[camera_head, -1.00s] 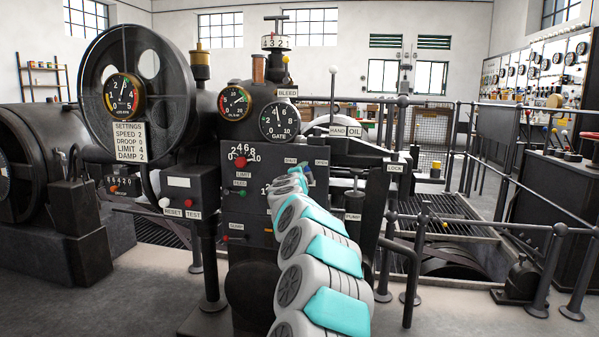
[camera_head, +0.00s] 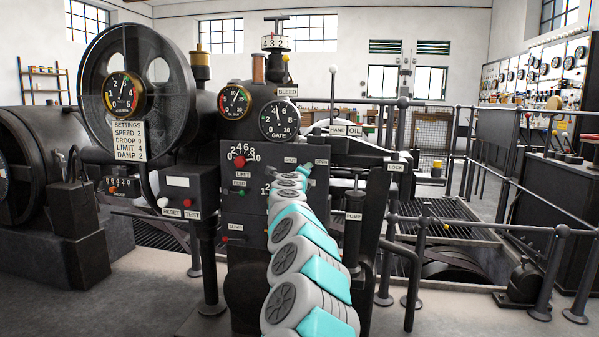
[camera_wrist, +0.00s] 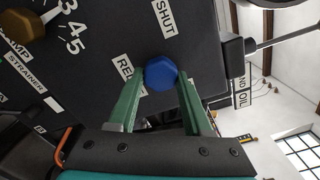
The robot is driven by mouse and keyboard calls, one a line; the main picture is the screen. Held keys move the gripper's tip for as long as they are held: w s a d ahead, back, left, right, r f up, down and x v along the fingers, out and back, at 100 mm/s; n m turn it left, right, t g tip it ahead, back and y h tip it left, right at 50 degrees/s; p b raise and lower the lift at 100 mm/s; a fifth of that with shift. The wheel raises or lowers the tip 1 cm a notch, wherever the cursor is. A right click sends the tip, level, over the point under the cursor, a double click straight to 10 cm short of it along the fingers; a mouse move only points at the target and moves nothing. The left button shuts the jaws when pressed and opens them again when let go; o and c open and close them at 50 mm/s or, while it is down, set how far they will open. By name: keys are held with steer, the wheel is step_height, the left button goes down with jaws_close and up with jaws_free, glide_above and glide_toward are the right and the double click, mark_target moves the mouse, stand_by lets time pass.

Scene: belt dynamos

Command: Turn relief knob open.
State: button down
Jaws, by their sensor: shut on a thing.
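The blue relief knob (camera_wrist: 161,73) is on the dark panel in the wrist view.
A brown-gold knob (camera_wrist: 27,25) with a number scale and a "STRAINER" label (camera_wrist: 26,74) sit on the same panel. In the head view a red-knobbed dial (camera_head: 239,161), the LOCK lever label (camera_head: 395,167) and a PUMP handle (camera_head: 354,216) are near the arm. Railings stand at right.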

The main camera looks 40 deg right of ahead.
steer(key=shift+a+r+m, duration=0.1)
steer(key=shift+r+m, duration=0.2)
steer(key=shift+r, duration=0.1)
steer(key=c, duration=0.7)
jaws_free()
steer(key=o, duration=0.3)
steer(key=shift+s, duration=0.1)
steer(key=shift+o, duration=0.2)
steer(key=shift+f, duration=0.15)
steer(key=shift+f, duration=0.1)
